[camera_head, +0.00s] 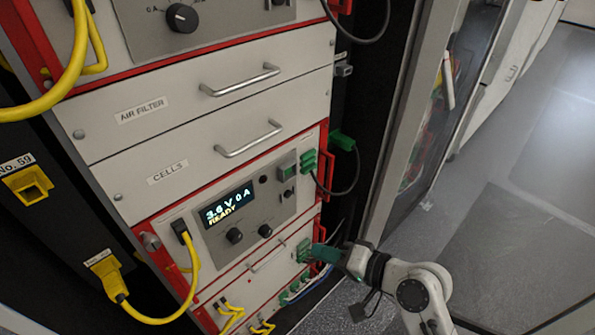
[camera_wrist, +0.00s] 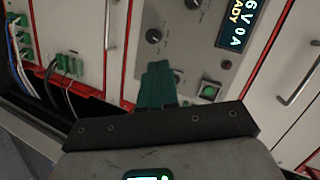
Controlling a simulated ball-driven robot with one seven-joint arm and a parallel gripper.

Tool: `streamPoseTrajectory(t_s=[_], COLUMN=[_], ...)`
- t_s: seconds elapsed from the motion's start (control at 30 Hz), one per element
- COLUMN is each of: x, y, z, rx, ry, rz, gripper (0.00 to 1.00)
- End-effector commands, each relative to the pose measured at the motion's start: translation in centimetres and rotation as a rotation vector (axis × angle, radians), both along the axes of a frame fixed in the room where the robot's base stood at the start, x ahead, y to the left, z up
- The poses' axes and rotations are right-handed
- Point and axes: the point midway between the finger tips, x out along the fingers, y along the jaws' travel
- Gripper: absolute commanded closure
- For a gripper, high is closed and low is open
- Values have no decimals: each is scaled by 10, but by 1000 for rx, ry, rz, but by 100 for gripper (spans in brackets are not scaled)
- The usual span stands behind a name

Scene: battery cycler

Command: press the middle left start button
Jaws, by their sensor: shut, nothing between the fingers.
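The middle cycler unit has a grey control panel with a display (camera_head: 229,204) reading 3.6 V 0 A and READY. A square button with a green face (camera_wrist: 209,91) sits on the panel, just beyond my gripper's mount in the wrist view. My gripper (camera_head: 318,253) has teal fingers, which are shut and empty. In the head view it is below and right of the button area. In the wrist view the fingers (camera_wrist: 157,82) lie left of the button, apart from it in the picture.
Green connectors (camera_head: 304,250) with cables line the unit's right edge near my gripper. Two knobs (camera_head: 234,236) sit below the display. Drawer handles (camera_head: 249,140) stick out above. Yellow cables (camera_head: 190,262) hang at left. Open floor (camera_head: 490,245) lies at right, beyond the cabinet frame.

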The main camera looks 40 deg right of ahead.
Motion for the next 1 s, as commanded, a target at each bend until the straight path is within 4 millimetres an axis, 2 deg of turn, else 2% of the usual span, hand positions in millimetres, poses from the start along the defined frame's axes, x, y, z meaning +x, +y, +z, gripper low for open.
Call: streamPoseTrajectory(t_s=[0.03,0.1,0.2,0.3,0.43,0.77,0.87,1.0], x=[4,7,8,7,6,7,13,32], y=[-13,-28,-46,-57,-62,-62,-62,-62], z=[19,39,61,73,79,79,80,82], rx=[67,159,261,323,355,354,354,354], ry=[-64,-145,-235,-289,-316,-316,-317,-316], rz=[-64,-137,-214,-258,-281,-280,-280,-278], gripper=[100,100,100,100,100,100,100,100])
